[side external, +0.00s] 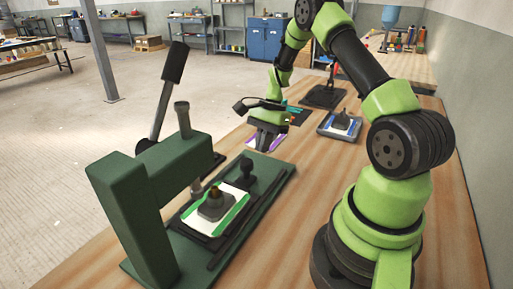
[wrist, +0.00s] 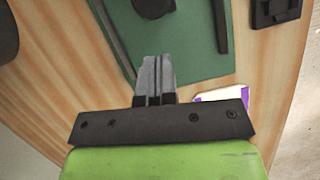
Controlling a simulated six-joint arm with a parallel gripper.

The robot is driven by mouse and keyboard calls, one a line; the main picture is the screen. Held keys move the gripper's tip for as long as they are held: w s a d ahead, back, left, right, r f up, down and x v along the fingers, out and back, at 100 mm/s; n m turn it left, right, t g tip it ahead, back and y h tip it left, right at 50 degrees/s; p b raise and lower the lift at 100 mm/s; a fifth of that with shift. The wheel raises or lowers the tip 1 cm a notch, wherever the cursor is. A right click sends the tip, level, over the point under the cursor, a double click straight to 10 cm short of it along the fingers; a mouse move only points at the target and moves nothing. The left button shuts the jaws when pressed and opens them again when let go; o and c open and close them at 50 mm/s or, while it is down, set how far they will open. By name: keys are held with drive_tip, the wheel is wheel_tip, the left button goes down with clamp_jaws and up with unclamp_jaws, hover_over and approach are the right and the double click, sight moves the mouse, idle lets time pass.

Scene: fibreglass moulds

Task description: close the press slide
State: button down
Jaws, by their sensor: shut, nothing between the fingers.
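The green press (side external: 135,190) stands at the front left on a long green base plate (side external: 275,185), with its black-handled lever (side external: 160,105) raised. Its slide (side external: 188,222) lies between dark rails near the ram (side external: 196,187); I cannot tell whether it is directly beneath it. It carries a white, green-edged sheet and a grey mould (side external: 215,206) with a brass-coloured top. A black knob (side external: 247,170) stands at the slide's far end. My gripper (side external: 263,144) is shut and empty beyond this knob. In the wrist view, my fingertips (wrist: 156,62) are over the base plate's edge, apart from the knob (wrist: 153,7).
A blue-grey tray (side external: 338,126) with a grey mould and a black stand (side external: 323,95) lie farther back on the wooden table. A purple-edged white sheet (wrist: 222,94) lies beside the base plate. The bench's right side holds my arm's base.

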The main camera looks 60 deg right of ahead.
drive_tip(key=shift+w+a, duration=0.2)
drive_tip(key=shift+a, duration=1.2)
hover_over(245, 183)
drive_tip(key=shift+d, duration=0.2)
